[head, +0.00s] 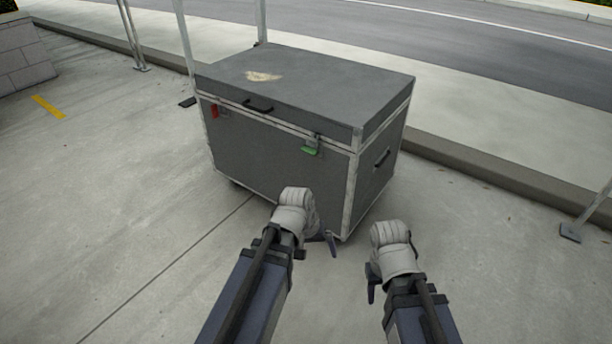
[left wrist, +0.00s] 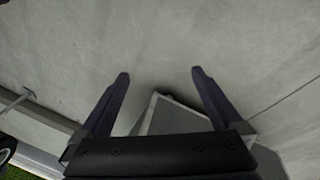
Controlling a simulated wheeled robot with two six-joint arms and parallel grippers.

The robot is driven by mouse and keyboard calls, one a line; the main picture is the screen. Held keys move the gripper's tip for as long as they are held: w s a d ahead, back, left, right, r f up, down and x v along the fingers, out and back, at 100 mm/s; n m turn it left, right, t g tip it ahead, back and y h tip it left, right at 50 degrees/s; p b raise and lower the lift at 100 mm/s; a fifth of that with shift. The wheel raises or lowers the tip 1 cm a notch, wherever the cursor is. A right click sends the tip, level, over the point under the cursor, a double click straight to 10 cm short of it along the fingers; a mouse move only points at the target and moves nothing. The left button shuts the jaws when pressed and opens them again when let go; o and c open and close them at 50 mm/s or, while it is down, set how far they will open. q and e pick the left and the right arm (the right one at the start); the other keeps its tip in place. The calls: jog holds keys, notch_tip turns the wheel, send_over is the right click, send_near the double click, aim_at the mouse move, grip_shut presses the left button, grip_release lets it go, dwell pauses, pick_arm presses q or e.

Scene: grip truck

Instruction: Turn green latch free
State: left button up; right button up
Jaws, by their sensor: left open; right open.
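A large grey case (head: 270,160) with pale metal edges stands on the concrete, its lid down. The green latch (head: 311,149) is on the front face near the right corner, just below the lid seam. A red latch (head: 214,110) sits near the left end of the same face. My left gripper (head: 322,243) is open and empty, low in front of the case and below the green latch. In the left wrist view its two fingers (left wrist: 160,73) are spread, with part of the case between and below them. My right gripper (head: 371,284) is open, lower right, apart from the case.
A dark handle (head: 257,106) is on the front and another (head: 381,158) on the right side. Metal posts (head: 186,40) stand behind the case. A kerb (head: 500,181) and road lie beyond.

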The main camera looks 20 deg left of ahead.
pick_arm(q)
jog(key=w+f+n+t+h+b, duration=0.2)
jog(key=w+f+n+b, duration=0.2)
jog(key=w+f+b, duration=0.15)
jog(key=n+t+h+b, duration=0.2)
jog(key=n+t, duration=1.1)
jog(key=n, duration=1.3)
send_near(307, 152)
jog(key=w, duration=0.2)
jog(key=shift+d+x, duration=0.1)
jog(key=shift+x, duration=1.85)
jog(key=shift+d+x, duration=0.15)
jog(key=shift+x, duration=1.75)
pick_arm(e)
notch_tip(307, 152, down, 10)
pick_arm(q)
jog(key=shift+s, duration=0.1)
jog(key=c, duration=1.3)
